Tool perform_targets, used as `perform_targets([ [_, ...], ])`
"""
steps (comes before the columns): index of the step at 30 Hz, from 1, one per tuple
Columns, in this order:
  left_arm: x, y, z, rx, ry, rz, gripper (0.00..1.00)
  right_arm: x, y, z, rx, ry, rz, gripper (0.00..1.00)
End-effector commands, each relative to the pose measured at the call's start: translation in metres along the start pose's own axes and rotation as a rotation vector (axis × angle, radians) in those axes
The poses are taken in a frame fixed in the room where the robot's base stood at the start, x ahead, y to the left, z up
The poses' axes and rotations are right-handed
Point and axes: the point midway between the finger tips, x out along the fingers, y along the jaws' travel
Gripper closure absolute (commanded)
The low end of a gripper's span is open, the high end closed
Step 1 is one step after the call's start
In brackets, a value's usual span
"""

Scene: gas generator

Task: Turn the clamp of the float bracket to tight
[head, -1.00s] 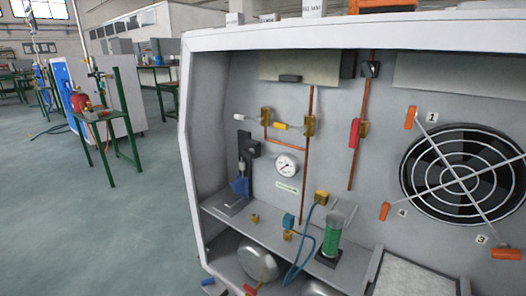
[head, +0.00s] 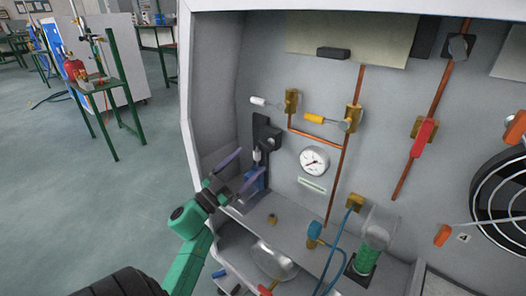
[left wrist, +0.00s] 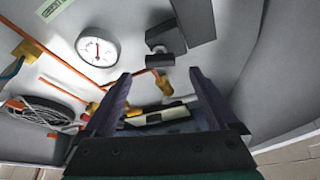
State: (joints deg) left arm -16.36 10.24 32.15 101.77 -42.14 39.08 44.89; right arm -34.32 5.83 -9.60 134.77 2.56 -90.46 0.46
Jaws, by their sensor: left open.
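The float bracket (head: 261,130) is a dark upright bar on the cabinet's back wall, left of the gauge. Its clamp (head: 270,143) is a small dark block on the bar's right side. In the left wrist view the bracket (left wrist: 195,18) and clamp (left wrist: 166,39) show beyond the open fingers (left wrist: 160,74). My right gripper is not in view.
A round gauge (head: 314,161), copper pipes and a yellow-handled valve (head: 322,119) are right of the bracket. A white-handled valve (head: 265,101) is above it. A green cylinder (head: 368,255) and blue hose stand on the shelf. The cabinet's left wall (head: 205,100) is close to my left arm.

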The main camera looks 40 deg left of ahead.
Motion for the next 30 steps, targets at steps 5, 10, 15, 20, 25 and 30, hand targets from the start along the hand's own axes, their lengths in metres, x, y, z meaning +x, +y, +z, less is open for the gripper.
perform_targets([
  [5, 0.042, 0.0, 0.0, 0.0, 0.004, 0.0, 0.07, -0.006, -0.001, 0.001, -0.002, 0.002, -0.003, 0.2],
  [10, 0.058, 0.0, 0.0, 0.0, 0.001, 0.0, 0.07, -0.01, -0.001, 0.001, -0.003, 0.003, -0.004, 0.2],
  [15, 0.059, 0.0, 0.0, -0.001, -0.001, 0.0, 0.07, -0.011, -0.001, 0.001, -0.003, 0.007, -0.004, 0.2],
  [20, 0.059, 0.0, 0.0, -0.001, 0.0, 0.0, 0.46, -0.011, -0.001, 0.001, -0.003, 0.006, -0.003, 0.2],
  [25, 0.059, 0.0, 0.0, -0.001, 0.0, 0.0, 0.93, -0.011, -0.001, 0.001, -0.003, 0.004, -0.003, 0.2],
  [30, 0.059, 0.0, 0.0, 0.01, -0.001, 0.005, 0.93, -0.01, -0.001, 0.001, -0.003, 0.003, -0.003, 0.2],
])
